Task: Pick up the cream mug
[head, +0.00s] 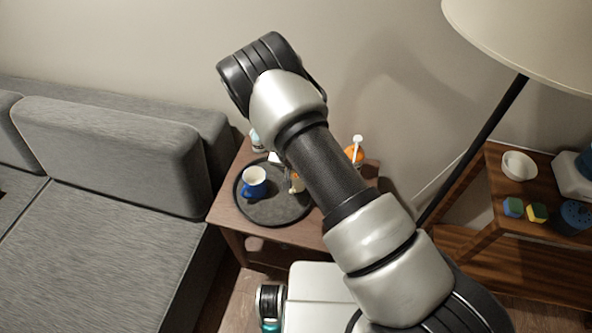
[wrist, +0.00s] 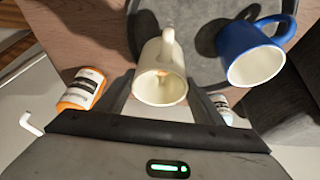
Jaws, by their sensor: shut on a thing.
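The cream mug (wrist: 161,72) sits between the fingers of my gripper (wrist: 158,82) in the wrist view, with its opening facing the camera and its handle pointing up in the picture. My gripper is shut on it. The dark round tray (head: 270,212) lies under this spot on the wooden side table. I cannot tell whether the mug touches the tray.
A blue mug (wrist: 253,52) stands close to the cream mug on the tray. An orange bottle (wrist: 82,90) and a white bottle (wrist: 222,107) are near my fingers. A grey sofa (head: 110,150) is at left, a lamp (head: 530,40) and wooden shelf (head: 500,215) at right.

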